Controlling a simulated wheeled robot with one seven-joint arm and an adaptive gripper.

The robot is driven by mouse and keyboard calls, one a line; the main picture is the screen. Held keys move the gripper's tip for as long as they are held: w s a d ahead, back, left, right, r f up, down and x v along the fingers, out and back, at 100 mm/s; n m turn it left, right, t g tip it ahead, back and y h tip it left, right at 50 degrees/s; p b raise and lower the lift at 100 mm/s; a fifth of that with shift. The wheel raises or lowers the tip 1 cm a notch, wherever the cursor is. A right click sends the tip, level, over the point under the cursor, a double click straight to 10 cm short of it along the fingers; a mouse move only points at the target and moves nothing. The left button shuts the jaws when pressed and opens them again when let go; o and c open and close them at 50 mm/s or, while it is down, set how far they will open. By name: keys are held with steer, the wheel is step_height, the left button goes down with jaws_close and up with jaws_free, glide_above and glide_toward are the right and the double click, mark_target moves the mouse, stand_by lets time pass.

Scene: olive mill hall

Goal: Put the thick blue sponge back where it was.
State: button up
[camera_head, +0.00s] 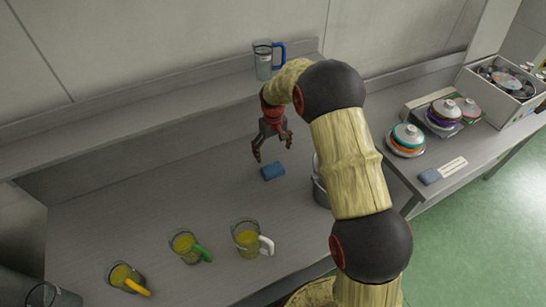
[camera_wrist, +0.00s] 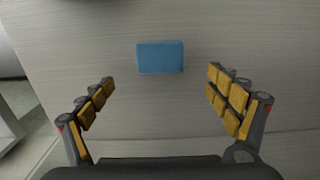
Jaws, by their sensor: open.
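A thick blue sponge (camera_head: 273,171) lies flat on the grey worktop below the shelf. In the wrist view the blue sponge (camera_wrist: 160,57) lies ahead of and between the spread fingers, touching neither. My gripper (camera_head: 271,154) is open and empty, pointing down above the worktop close to the sponge; its two padded fingers (camera_wrist: 160,100) show in the wrist view. Another blue block, like a sponge (camera_head: 430,177), lies on the right-hand counter beside a white label; I cannot tell its thickness well.
Three jugs of yellow liquid, with yellow, green (camera_head: 187,246) and white handles, stand along the front. A metal pot (camera_head: 321,187) is partly hidden by my arm. A blue-handled jug (camera_head: 264,60) stands on the shelf. Lidded stacks (camera_head: 408,138) and a crate (camera_head: 486,101) occupy the right counter.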

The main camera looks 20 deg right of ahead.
steer(key=s+r+t, duration=0.1)
steer(key=s+r, duration=0.4)
steer(key=r, duration=0.3)
steer(key=s+r+m+t, duration=0.1)
steer(key=s+r, duration=0.4)
steer(key=r, duration=0.3)
steer(key=s+r+t, duration=0.1)
steer(key=s+r, duration=0.3)
steer(key=r, duration=0.4)
steer(key=s+r+t, duration=0.1)
steer(key=s+r, duration=0.2)
steer(key=s, duration=0.8)
steer(key=s+r+m+t, duration=0.1)
steer(key=s+r, duration=0.2)
steer(key=s, duration=0.9)
steer(key=shift+s+t, duration=0.25)
steer(key=shift+t, duration=0.05)
step_height(320, 180, down, 4)
steer(key=b, duration=0.3)
steer(key=shift+r, duration=0.2)
